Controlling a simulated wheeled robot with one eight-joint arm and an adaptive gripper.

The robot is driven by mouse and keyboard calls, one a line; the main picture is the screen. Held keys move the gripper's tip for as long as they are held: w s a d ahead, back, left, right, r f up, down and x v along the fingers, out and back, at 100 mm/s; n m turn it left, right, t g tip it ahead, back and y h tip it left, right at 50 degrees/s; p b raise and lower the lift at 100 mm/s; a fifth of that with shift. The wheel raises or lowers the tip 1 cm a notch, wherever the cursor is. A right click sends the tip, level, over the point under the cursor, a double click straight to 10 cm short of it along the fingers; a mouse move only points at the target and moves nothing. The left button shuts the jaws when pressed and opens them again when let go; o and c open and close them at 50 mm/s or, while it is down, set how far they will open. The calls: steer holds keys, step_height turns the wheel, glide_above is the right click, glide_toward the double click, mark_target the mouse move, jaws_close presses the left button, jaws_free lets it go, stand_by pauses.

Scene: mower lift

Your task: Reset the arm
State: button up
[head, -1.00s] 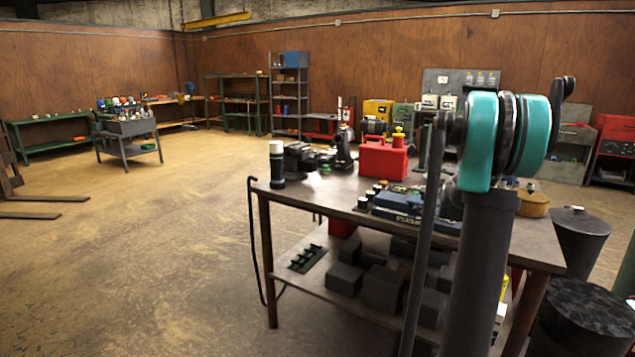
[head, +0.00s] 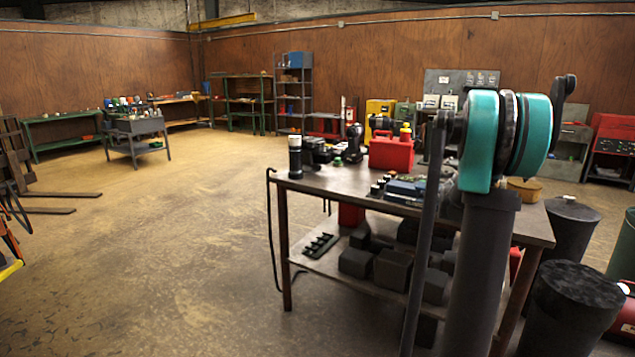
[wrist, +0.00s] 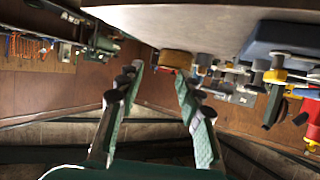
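My arm (head: 495,140), teal and dark grey, stands at the right of the head view, folded in front of the workbench. My gripper is out of sight in the head view. In the wrist view my gripper (wrist: 160,80) shows its two fingers spread apart with pale green inner pads. Nothing is between the fingers. The wrist view looks tilted, with tools and the brown wall beyond the fingertips.
A workbench (head: 335,183) stands close in front, with a red can (head: 391,153), a dark cylinder (head: 295,157) and tools on top. Dark bins (head: 570,310) stand at the right. Forks (head: 50,194) lie low at the left. The floor (head: 185,240) at centre-left is clear.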

steer(key=s+a+f+n+y, duration=0.3)
steer(key=s+a+f, duration=0.3)
steer(key=s+a, duration=0.5)
steer(key=s+a+f+n+g+y, duration=0.1)
steer(key=s+a+f+n+y, duration=0.3)
steer(key=s+a, duration=0.7)
steer(key=s+a+f+n+g+y, duration=0.1)
steer(key=s+a+f+n+y, duration=0.3)
steer(key=s+a+f, duration=0.5)
steer(key=s+a, duration=0.2)
steer(key=a, duration=0.6)
steer(key=shift+s+a+n, duration=0.2)
steer(key=shift+n, duration=0.2)
